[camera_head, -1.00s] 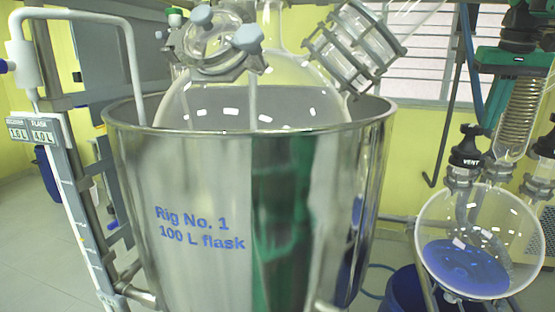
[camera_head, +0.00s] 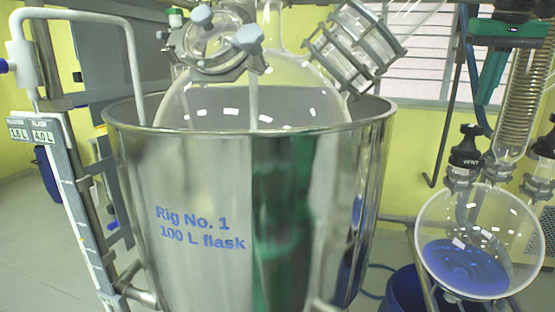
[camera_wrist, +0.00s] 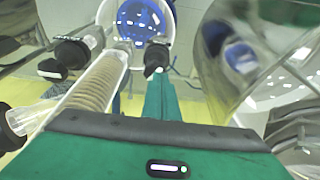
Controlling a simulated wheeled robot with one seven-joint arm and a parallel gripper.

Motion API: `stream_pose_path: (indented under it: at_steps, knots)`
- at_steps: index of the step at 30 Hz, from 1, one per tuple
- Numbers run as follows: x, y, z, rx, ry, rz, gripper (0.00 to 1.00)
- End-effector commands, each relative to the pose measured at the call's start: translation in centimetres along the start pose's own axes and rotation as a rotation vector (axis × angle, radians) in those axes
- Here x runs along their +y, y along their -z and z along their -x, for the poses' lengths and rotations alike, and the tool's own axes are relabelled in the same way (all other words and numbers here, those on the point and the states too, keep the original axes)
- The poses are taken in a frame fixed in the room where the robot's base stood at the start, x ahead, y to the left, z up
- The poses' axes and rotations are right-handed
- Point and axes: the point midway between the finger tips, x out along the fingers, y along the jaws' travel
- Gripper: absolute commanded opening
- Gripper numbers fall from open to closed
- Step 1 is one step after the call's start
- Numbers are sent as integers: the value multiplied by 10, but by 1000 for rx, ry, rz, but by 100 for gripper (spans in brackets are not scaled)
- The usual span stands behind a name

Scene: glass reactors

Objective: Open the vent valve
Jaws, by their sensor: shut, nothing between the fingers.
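The vent valve (camera_head: 465,158) is a black cap with a white "VENT" label on a neck of the round glass flask (camera_head: 432,225), left of the coiled glass condenser (camera_head: 519,90). A black cap with a white patch (camera_wrist: 156,56), which looks like the vent valve, shows beyond my fingers in the wrist view. My gripper (camera_head: 486,102) has a green body and green fingers. It is above the cap, with a visible gap in the head view. Its fingers (camera_wrist: 157,90) are shut and empty, pointing towards the cap. The wrist view does not show the gap clearly.
The flask holds blue liquid. Another black cap (camera_head: 545,145) stands right of the condenser; it also shows left of it in the wrist view (camera_wrist: 71,52). The large metal vessel (camera_head: 215,190) fills the head view's middle and stands close on the wrist view's right.

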Motion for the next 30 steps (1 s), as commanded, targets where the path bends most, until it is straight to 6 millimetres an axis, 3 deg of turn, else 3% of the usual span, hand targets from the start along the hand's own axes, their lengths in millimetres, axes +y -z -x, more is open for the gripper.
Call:
stream_pose_path:
  at_steps: [5, 16, 30]
  knots:
    - [-11, 2, 0, 1, -2, 0, 0]
    - [-13, -9, -39, 0, -4, 2, 0]
    - [-11, -16, -61, 2, 1, 2, 0]
